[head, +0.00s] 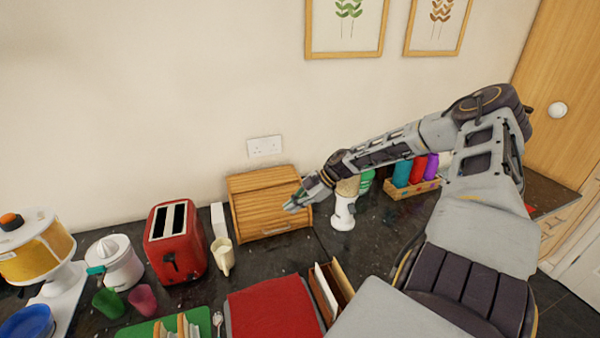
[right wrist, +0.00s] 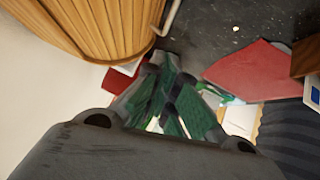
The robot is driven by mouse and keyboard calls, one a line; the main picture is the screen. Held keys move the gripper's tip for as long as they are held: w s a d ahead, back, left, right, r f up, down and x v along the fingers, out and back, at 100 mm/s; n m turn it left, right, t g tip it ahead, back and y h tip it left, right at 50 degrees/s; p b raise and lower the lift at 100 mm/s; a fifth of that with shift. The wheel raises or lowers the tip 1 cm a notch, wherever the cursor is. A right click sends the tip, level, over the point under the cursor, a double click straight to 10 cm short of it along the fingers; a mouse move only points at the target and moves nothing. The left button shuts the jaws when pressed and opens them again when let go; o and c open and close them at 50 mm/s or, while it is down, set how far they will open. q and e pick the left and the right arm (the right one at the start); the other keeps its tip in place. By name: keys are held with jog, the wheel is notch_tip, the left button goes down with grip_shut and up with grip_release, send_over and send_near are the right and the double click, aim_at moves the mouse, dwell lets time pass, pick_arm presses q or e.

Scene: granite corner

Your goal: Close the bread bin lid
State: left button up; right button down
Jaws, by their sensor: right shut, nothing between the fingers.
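The wooden bread bin (head: 258,205) stands against the back wall. Its slatted roll lid (head: 255,212) covers the front down to near the counter, with a pale handle bar low on it, and no dark opening shows. The bin's slats (right wrist: 95,25) and the handle (right wrist: 172,17) also show in the right wrist view. My right gripper (head: 291,205) is shut and empty, in front of the bin's right side; I cannot tell whether it touches. Its fingers (right wrist: 165,88) also show in the right wrist view. My left gripper is not in view.
A red toaster (head: 175,242) and a cream mug (head: 222,257) stand left of the bin. A white grinder (head: 343,212) and a wooden rack of coloured bottles (head: 412,185) are to its right. A red cloth (head: 272,308) and an open wooden box (head: 333,287) lie in front.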

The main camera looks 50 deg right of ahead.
jog(key=shift+v, duration=1.6)
jog(key=shift+a+f, duration=0.1)
